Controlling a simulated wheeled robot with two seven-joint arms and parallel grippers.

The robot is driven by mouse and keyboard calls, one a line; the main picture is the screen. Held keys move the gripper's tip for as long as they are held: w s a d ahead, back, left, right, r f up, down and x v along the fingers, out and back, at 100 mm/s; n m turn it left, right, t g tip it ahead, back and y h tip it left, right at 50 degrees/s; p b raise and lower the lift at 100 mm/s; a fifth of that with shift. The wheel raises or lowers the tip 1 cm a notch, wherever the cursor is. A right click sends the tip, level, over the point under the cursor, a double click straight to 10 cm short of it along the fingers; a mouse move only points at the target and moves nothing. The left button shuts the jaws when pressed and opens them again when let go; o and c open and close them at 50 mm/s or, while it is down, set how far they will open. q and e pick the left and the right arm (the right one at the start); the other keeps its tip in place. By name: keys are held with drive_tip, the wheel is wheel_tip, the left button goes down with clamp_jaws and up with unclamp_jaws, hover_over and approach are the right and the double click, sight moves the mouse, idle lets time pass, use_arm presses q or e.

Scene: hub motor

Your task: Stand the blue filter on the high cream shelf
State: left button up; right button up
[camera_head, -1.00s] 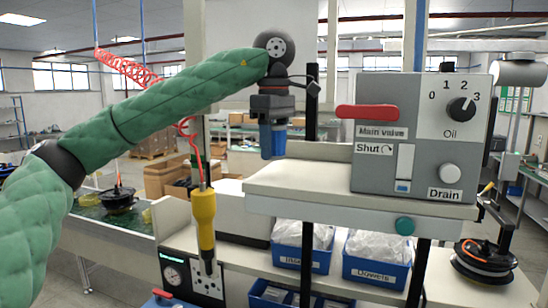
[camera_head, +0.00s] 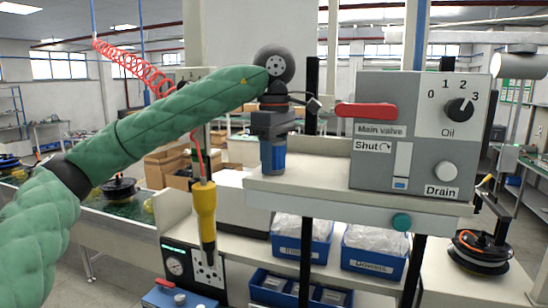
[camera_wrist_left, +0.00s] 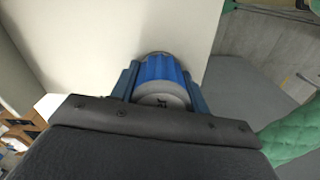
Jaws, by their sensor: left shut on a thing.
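The blue filter (camera_head: 272,157) is a small ribbed cylinder, upright, at the left end of the high cream shelf (camera_head: 330,188). My left gripper (camera_head: 272,140) is above it, pointing down and shut on it. In the left wrist view the filter (camera_wrist_left: 163,75) sits between the two fingers (camera_wrist_left: 160,88), with the cream surface (camera_wrist_left: 150,25) behind it. The filter's lower end appears at the shelf's top level; I cannot tell whether it touches. My right gripper is not in view.
A grey control box (camera_head: 425,135) with a red main valve handle (camera_head: 380,110) stands on the shelf's right half. A yellow tool (camera_head: 205,215) hangs left of the shelf. Blue bins (camera_head: 375,260) stand below. The shelf between filter and box is clear.

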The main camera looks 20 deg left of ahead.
use_arm(q)
drive_tip(key=o, duration=1)
drive_tip(key=shift+f, duration=0.1)
drive_tip(key=shift+o, duration=0.2)
